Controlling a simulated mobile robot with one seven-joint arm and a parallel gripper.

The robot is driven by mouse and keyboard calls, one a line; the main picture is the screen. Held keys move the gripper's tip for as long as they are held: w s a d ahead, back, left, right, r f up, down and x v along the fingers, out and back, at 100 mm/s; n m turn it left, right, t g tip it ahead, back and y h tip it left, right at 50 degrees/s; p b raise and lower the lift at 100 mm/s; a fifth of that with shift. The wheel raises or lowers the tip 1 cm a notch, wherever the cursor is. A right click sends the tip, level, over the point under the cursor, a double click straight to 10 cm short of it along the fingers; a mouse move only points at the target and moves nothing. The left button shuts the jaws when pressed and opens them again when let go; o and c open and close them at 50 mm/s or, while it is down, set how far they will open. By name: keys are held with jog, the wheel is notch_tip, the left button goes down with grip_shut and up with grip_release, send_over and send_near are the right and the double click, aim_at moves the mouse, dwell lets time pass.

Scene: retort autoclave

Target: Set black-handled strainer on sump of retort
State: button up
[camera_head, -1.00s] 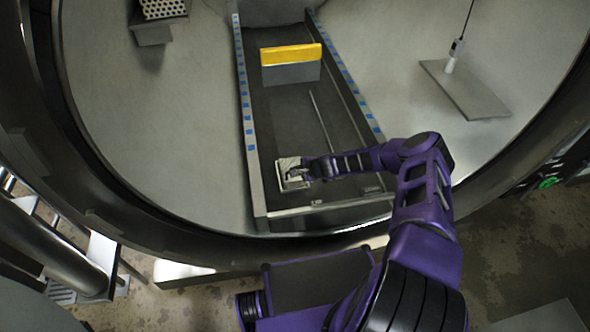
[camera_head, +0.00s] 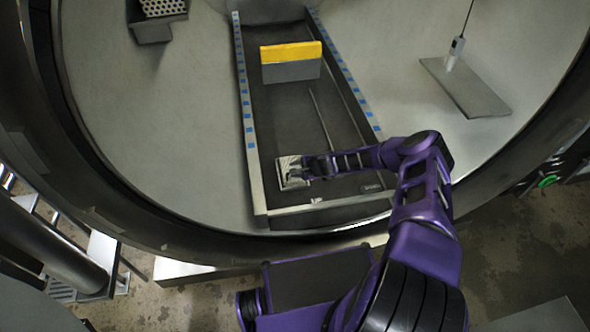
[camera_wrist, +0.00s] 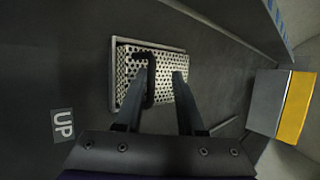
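The strainer, a perforated metal plate (camera_wrist: 166,92), lies in the pale rectangular frame of the sump (camera_wrist: 113,75) in the wrist view. It also shows as a small bright square in the head view (camera_head: 287,165). Its black handle (camera_wrist: 150,84) stands up near the left finger. My gripper (camera_wrist: 162,82) is over the strainer with its fingers apart. The handle is beside the left finger, and there is a clear gap to the right finger. I cannot tell whether handle and finger touch. My gripper (camera_head: 306,173) partly hides the strainer in the head view.
The dark channel floor (camera_head: 285,115) has pale side rails with blue marks. A yellow-topped grey block (camera_head: 291,65) stands farther back in it. A thin rod (camera_head: 322,120) lies along the channel. A flat plate (camera_head: 464,88) with a hanging probe is at right. An "UP" label (camera_wrist: 63,125) is near the sump.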

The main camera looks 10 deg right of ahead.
jog(key=shift+o, duration=0.4)
jog(key=p+v, duration=0.3)
jog(key=v, duration=1.4)
jog(key=shift+r, duration=0.15)
jog(key=shift+s+d, duration=0.1)
jog(key=shift+d, duration=0.05)
